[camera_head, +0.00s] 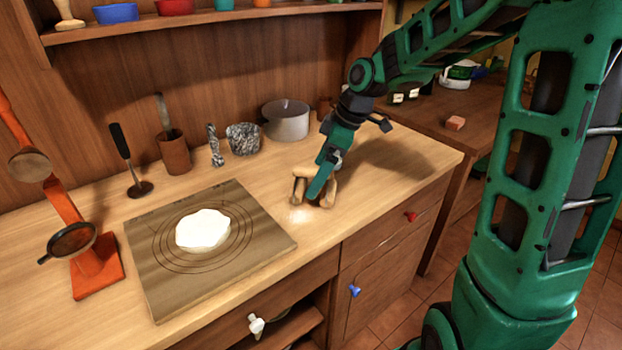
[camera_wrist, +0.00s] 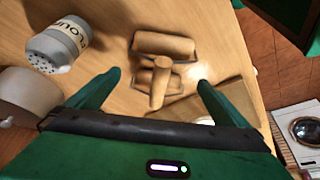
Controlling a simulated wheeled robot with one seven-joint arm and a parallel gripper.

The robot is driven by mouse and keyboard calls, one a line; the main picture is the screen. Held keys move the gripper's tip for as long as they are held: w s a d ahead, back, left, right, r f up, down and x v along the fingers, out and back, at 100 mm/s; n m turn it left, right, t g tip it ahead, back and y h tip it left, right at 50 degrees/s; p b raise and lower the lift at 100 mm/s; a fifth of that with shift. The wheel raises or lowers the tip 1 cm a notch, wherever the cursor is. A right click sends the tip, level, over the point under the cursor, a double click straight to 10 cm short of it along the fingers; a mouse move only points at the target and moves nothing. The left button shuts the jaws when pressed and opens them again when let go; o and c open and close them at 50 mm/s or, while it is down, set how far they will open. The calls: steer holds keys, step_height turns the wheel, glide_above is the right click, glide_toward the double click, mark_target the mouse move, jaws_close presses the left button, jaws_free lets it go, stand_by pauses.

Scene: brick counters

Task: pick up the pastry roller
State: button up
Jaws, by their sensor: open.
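The pastry roller (camera_wrist: 160,82) is pale wood, with a handle and a wide roller at its far end in the wrist view. It lies on the wooden counter between and beyond my open green fingertips (camera_wrist: 152,80). In the head view the pastry roller (camera_head: 299,183) stands near the counter's front edge, partly hidden by my gripper (camera_head: 318,185). My gripper reaches down over it from the upper right. I cannot tell whether the fingers touch it.
A flour shaker (camera_wrist: 60,45) lies to the left in the wrist view. A board (camera_head: 165,285) with white dough (camera_head: 202,230) is left of my gripper in the head view. A grey pot (camera_head: 287,122) stands behind. Bare counter (camera_head: 400,160) lies to the right.

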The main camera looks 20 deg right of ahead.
steer(key=x, duration=0.4)
steer(key=shift+w, duration=0.1)
steer(key=shift+c, duration=0.6)
steer(key=c, duration=1.1)
steer(key=shift+r, duration=0.15)
steer(key=shift+c, duration=0.2)
